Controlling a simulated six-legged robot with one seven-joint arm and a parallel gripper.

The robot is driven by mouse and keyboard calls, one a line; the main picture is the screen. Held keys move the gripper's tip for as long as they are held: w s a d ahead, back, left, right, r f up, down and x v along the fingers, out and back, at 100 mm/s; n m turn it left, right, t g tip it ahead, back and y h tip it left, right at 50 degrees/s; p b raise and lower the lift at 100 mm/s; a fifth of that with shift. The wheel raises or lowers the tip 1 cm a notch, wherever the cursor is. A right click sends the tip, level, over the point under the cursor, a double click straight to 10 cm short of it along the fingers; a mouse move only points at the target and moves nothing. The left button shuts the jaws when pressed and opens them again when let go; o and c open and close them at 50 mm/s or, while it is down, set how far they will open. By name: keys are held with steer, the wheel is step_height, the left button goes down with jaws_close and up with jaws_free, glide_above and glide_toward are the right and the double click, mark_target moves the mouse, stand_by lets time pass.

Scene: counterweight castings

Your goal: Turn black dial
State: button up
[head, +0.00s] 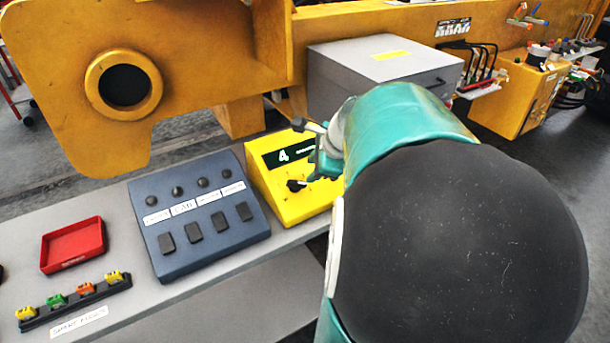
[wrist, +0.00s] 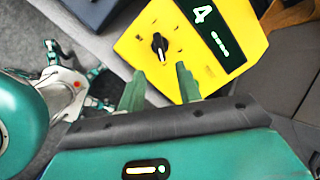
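The black dial (head: 296,185) is a small knob with a pale pointer mark on the sloped face of a yellow box (head: 275,205), below a dark display showing a green 4. In the wrist view the dial (wrist: 160,46) sits just beyond my gripper (wrist: 160,71). The two green fingers are spread apart with nothing between them, and the dial lies ahead of the gap, apart from both tips. In the head view my gripper (head: 318,165) is beside the dial on its right, partly hidden by my arm.
A blue-grey panel (head: 195,245) with knobs and black buttons stands left of the yellow box. A red tray (head: 73,246) and a rack of coloured pieces (head: 75,300) lie further left on the grey bench. A grey case (head: 385,70) stands behind; a yellow beam rises behind the bench.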

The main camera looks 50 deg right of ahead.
steer(key=v, duration=0.4)
steer(key=shift+s+r, duration=0.15)
steer(key=shift+r, duration=0.05)
steer(key=shift+a, duration=0.1)
steer(key=w+a+n+y, duration=0.1)
steer(key=w+a+n, duration=0.2)
steer(key=a+n, duration=1.25)
steer(key=s+a+n, duration=0.2)
steer(key=a+n, duration=0.4)
steer(key=a, duration=0.2)
steer(key=s+a+f+n+g, duration=0.1)
steer(key=s+a+n, duration=0.1)
steer(key=a+n, duration=0.4)
steer(key=shift+s+a, duration=0.3)
steer(key=shift+a, duration=0.7)
